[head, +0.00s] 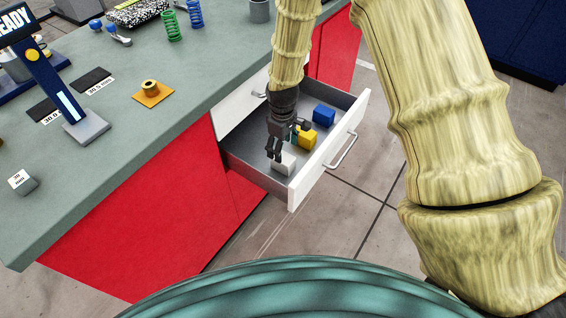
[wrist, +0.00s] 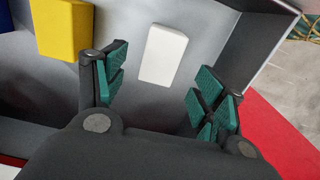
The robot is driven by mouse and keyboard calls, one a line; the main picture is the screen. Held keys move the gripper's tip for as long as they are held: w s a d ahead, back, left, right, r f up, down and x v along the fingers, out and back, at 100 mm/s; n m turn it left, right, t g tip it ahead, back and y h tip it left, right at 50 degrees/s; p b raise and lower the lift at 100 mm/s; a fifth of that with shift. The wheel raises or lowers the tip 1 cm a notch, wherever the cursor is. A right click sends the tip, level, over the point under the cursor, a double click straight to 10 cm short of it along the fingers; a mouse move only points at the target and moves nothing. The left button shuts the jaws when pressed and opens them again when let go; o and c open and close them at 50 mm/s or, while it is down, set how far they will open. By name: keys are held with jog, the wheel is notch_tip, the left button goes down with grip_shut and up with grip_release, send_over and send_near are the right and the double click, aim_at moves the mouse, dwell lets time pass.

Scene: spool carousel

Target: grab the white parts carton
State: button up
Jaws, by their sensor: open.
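The white parts carton (head: 285,163) lies in the open drawer (head: 333,160), near its front left end in the head view. In the wrist view the white carton (wrist: 163,54) lies on the drawer floor, ahead of the fingers and between their lines. My gripper (head: 275,152) is down in the drawer, just above and beside the carton. In the wrist view my gripper (wrist: 160,95) is open with its green pads apart and nothing between them. I cannot tell the exact height gap to the carton.
A yellow carton (head: 307,138) and a blue carton (head: 324,116) share the drawer, toward the right in the head view; the yellow one (wrist: 63,28) sits left of the white one in the wrist view. Drawer walls stand close around my gripper. The grey counter (head: 180,100) is beside the drawer.

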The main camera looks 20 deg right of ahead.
aim_at(283, 157)
jog(key=shift+s+f, duration=0.15)
jog(key=shift+f, duration=3.05)
jog(key=c, duration=1.2)
jog(key=shift+c, duration=0.2)
jog(key=shift+r, duration=0.15)
